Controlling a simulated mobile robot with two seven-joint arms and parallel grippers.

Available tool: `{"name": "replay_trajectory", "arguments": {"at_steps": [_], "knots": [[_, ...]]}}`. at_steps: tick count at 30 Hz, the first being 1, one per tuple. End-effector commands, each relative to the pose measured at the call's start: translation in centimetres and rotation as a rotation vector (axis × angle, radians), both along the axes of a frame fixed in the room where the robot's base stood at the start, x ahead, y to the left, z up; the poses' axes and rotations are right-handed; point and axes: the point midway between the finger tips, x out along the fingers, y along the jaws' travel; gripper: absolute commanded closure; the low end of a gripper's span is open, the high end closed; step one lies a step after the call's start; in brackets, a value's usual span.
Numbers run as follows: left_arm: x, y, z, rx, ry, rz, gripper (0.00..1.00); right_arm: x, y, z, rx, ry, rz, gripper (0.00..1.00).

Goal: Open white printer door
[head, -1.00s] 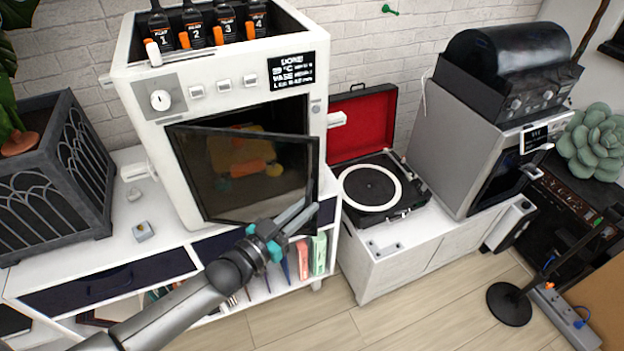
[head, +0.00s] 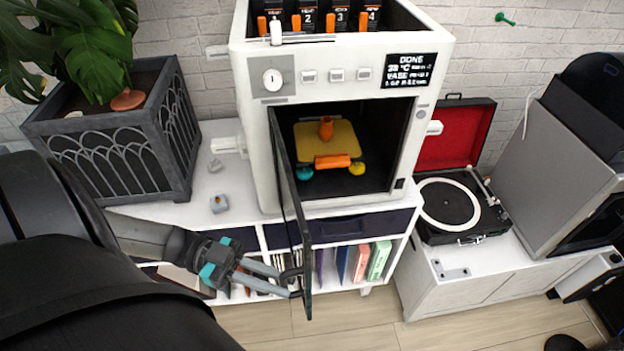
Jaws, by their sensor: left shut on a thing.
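The white printer (head: 262,133) stands on a white cabinet against the brick wall. Its dark glass door (head: 291,205) is hinged at the left and stands wide open, seen nearly edge-on and pointing toward me. Inside the chamber, an orange vase (head: 326,127) stands on a yellow plate (head: 343,141), with an orange cylinder (head: 332,161) and teal and yellow balls in front. My left gripper (head: 297,283) is shut on the door's handle near its lower free edge. My right gripper is not in view.
A dark planter (head: 120,150) with a large plant stands left of the printer. Small grey pieces (head: 219,204) lie on the cabinet top. A record player (head: 447,205) with a red-lined lid is at the right. Wooden floor (head: 350,318) is clear in front.

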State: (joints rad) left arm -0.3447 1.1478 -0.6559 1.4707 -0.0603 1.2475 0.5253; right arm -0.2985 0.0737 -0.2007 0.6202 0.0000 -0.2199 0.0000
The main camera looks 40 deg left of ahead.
Motion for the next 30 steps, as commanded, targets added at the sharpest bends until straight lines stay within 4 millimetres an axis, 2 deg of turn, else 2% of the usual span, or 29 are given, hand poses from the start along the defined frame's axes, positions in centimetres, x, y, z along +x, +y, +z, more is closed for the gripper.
{"name": "replay_trajectory", "arguments": {"at_steps": [1, 6, 12, 29, 30], "knots": [[-0.6, 0.9, -0.4, 0.006, 0.0, -0.035, 1.0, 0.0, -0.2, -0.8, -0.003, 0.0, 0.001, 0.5], [-2.3, 3.1, -0.3, 0.004, -0.001, -0.131, 1.0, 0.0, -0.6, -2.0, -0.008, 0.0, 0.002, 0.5], [-3.4, 4.7, -0.2, 0.002, -0.001, -0.2, 1.0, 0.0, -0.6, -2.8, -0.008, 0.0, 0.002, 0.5], [-3.9, 5.3, 0.0, 0.0, -0.001, -0.232, 1.0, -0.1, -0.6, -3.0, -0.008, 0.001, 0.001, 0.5], [-3.9, 5.3, 0.0, 0.0, -0.001, -0.231, 0.82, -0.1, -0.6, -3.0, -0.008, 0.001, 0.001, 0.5]]}}
